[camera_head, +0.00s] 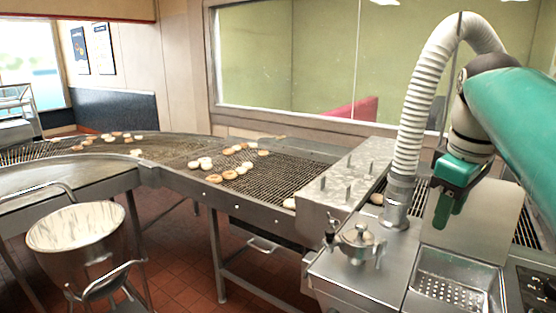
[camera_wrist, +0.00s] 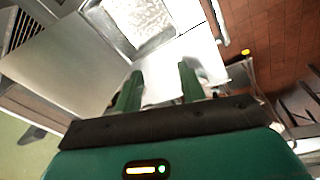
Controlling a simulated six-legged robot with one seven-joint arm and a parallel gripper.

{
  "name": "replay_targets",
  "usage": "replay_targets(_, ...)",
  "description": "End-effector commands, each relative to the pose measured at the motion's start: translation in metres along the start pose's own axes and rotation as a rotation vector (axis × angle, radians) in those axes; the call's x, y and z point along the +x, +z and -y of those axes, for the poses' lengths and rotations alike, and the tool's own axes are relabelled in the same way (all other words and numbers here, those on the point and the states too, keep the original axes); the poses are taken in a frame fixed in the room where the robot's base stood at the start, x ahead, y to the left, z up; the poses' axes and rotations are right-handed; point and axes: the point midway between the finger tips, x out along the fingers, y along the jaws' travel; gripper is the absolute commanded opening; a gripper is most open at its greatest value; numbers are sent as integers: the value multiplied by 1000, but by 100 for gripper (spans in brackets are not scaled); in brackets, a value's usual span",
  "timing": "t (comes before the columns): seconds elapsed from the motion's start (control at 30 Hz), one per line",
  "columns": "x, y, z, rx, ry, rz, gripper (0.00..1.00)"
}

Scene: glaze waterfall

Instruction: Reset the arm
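My gripper (camera_head: 446,212) is at the right in the head view, with its green fingers pointing down above the steel machine (camera_head: 345,277). In the wrist view my gripper (camera_wrist: 158,85) shows two green fingers apart, with nothing between them. It is open and empty. My green arm reaches in from the right edge of the head view, bent down at the wrist. The fingers look clear of the steel surface below, but the exact gap is hard to tell.
A white corrugated hose (camera_head: 417,100) rises close left of my gripper. A perforated steel tray (camera_head: 450,293) lies below it. A mesh conveyor (camera_head: 270,172) carries several donuts. A steel bowl (camera_head: 75,228) stands at the left. A window (camera_head: 300,60) is behind.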

Motion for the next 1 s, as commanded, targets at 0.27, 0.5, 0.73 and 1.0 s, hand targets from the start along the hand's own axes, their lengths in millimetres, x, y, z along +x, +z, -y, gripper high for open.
replay_targets(0.27,67,10,98,266,62,-130,40)
replay_targets(0.5,139,33,172,493,63,-258,40)
replay_targets(0.73,175,47,202,601,47,-317,40)
replay_targets(1.0,177,48,202,608,45,-317,40)
